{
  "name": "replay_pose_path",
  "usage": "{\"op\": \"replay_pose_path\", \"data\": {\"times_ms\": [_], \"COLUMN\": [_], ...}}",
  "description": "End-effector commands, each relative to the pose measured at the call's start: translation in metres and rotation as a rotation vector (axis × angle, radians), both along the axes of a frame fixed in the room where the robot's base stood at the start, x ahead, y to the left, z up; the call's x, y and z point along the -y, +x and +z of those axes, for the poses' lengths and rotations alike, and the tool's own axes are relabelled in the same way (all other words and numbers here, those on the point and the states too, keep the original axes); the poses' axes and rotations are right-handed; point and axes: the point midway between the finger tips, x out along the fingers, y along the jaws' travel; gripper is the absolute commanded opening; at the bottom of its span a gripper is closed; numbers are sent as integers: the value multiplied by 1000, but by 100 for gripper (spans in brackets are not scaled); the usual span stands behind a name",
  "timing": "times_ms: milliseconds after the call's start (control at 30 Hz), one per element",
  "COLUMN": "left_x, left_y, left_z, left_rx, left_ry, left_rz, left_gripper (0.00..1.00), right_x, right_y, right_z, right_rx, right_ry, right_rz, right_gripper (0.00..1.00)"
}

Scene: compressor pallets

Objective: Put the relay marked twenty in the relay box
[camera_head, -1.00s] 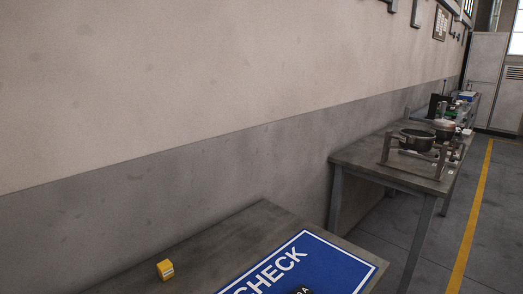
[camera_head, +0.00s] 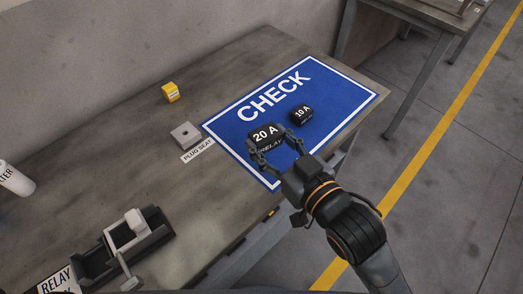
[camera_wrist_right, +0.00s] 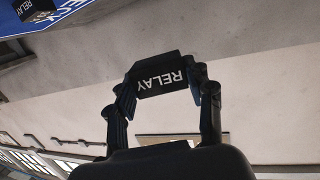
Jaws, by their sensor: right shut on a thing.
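The black relay marked 20 A (camera_head: 265,133) is over the near left part of the blue CHECK mat (camera_head: 335,112). My right gripper (camera_head: 271,141) is shut on it, one finger at each side. In the right wrist view the held relay (camera_wrist_right: 160,78) shows its RELAY side between the fingers, with the wall behind it; its height above the mat is hard to judge. A second black relay, marked 10 A (camera_head: 301,114), lies on the mat to the right. The dark relay box (camera_head: 92,265) stands at the lower left beside a partly cut-off RELAY label. My left gripper is out of view.
A grey plug seat (camera_head: 186,135) with a label and a yellow block (camera_head: 171,92) stand left of the mat. A white cylinder (camera_head: 14,180) lies at the left edge. The bench (camera_head: 120,150) is clear between the plug seat and the box.

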Motion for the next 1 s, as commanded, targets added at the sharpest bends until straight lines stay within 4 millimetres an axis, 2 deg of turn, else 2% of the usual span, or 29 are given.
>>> {"op": "replay_pose_path", "data": {"times_ms": [100,233,400,633,767,1000], "left_x": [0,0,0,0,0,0], "left_y": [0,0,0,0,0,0], "left_z": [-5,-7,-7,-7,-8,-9], "left_rx": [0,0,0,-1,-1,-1], "left_ry": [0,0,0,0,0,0], "left_rz": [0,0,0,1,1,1], "left_gripper": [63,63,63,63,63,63], "right_x": [-25,-40,-46,-46,-43,-27], "right_y": [-21,-37,-43,-43,-34,20], "right_z": [-10,-16,-18,-18,-23,-47], "right_rx": [0,1,2,1,2,4], "right_ry": [-4,-1,1,2,-3,-5], "right_rz": [109,177,205,204,203,200], "right_gripper": [20,20,20,20,20,20]}}
